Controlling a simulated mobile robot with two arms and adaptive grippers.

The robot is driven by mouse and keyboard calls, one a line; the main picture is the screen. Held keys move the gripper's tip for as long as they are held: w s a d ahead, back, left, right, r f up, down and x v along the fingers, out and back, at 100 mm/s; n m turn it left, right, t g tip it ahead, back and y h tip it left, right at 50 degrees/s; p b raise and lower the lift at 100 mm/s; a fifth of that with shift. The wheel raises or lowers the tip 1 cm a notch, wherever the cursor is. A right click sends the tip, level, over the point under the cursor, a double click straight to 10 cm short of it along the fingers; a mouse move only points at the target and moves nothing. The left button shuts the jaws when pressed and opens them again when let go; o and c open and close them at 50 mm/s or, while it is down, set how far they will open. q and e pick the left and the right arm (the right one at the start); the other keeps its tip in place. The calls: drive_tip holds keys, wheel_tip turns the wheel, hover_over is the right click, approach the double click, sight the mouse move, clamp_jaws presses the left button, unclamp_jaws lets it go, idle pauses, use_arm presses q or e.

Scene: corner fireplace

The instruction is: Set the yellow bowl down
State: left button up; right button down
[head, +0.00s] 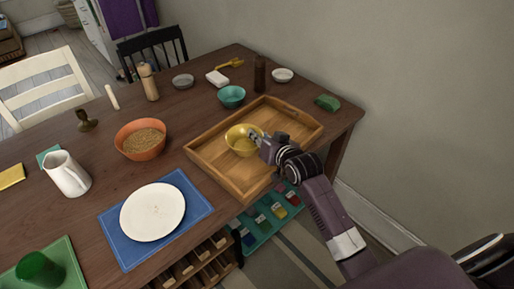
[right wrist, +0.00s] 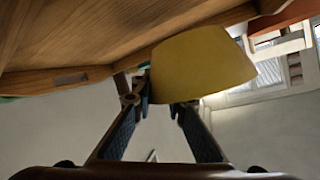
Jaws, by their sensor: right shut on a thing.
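The yellow bowl (head: 237,147) is over the left-middle part of the wooden tray (head: 292,128), looking upright in the head view. My right gripper (head: 257,139) reaches in from the right and is shut on the bowl's right rim. In the right wrist view the bowl (right wrist: 203,62) is between the fingertips (right wrist: 160,97), and the wooden tray (right wrist: 60,45) fills the upper left. I cannot tell whether the bowl's base touches the tray. My left gripper is not in view.
A teal bowl (head: 232,96) and a dark bottle (head: 260,72) stand behind the tray. An orange bowl of grain (head: 141,139) is left of it; a white plate (head: 153,211) is at front left. A green block (head: 327,102) lies right. The tray's right part looks clear.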

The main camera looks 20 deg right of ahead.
drive_tip(key=shift+f, duration=0.75)
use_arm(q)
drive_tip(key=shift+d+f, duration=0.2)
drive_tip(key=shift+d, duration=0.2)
use_arm(e)
drive_tip(key=shift+f, duration=2.15)
drive_tip(key=c, duration=1.9)
unclamp_jaws()
drive_tip(key=shift+f, duration=0.15)
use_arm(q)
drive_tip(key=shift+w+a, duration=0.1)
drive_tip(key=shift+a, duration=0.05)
use_arm(e)
drive_tip(key=shift+r, duration=0.25)
drive_tip(key=shift+s, duration=0.4)
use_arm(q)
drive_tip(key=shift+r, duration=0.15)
use_arm(e)
drive_tip(key=v, duration=1.1)
drive_tip(key=shift+s, duration=0.1)
